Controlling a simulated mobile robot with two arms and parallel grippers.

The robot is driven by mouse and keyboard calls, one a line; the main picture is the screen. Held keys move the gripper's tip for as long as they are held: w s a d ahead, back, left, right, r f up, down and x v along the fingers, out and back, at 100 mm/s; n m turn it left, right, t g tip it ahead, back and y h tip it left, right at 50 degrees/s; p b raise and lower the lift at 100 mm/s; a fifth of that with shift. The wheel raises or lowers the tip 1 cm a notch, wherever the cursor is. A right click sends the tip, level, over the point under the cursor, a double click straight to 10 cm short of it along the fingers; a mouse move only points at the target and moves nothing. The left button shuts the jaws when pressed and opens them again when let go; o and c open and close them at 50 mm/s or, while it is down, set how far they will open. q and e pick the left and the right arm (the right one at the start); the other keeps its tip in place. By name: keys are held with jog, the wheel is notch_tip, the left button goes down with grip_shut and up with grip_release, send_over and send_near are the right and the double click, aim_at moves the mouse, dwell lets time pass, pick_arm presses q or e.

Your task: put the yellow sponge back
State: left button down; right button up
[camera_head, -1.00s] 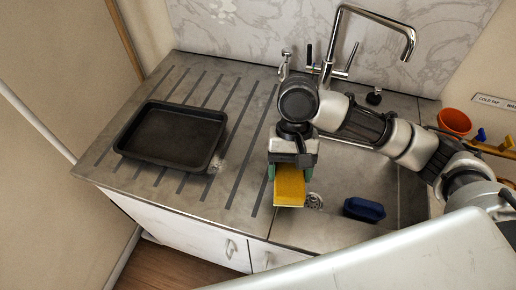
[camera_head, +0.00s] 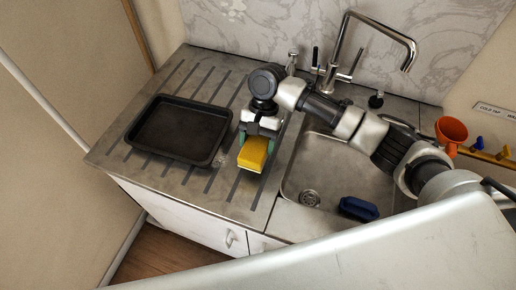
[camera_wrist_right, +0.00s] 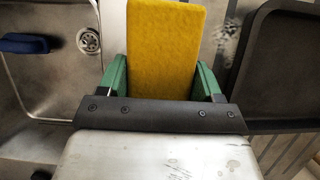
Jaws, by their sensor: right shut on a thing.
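The yellow sponge (camera_head: 253,154) is held in my right gripper (camera_head: 257,146), over the grooved drainer between the black tray and the sink. In the right wrist view the sponge (camera_wrist_right: 165,50) sits between the two green fingers of my right gripper (camera_wrist_right: 163,75), which touch its sides. I cannot tell from these views how high the sponge is above the drainer. My left gripper is not in view.
A black baking tray (camera_head: 160,131) lies on the drainer (camera_head: 237,195) at left. The sink basin (camera_head: 325,168) at right holds a blue object (camera_head: 359,208). A tap (camera_head: 335,75) stands behind. An orange cup (camera_head: 451,130) is at far right.

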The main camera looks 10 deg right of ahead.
aim_at(258, 151)
jog(key=shift+f+p, duration=0.3)
jog(key=shift+f, duration=1.75)
jog(key=o, duration=0.9)
jog(key=shift+f, duration=0.1)
jog(key=shift+c, duration=0.2)
jog(key=b+v, duration=0.1)
jog(key=v, duration=1.1)
jog(key=shift+b, duration=0.4)
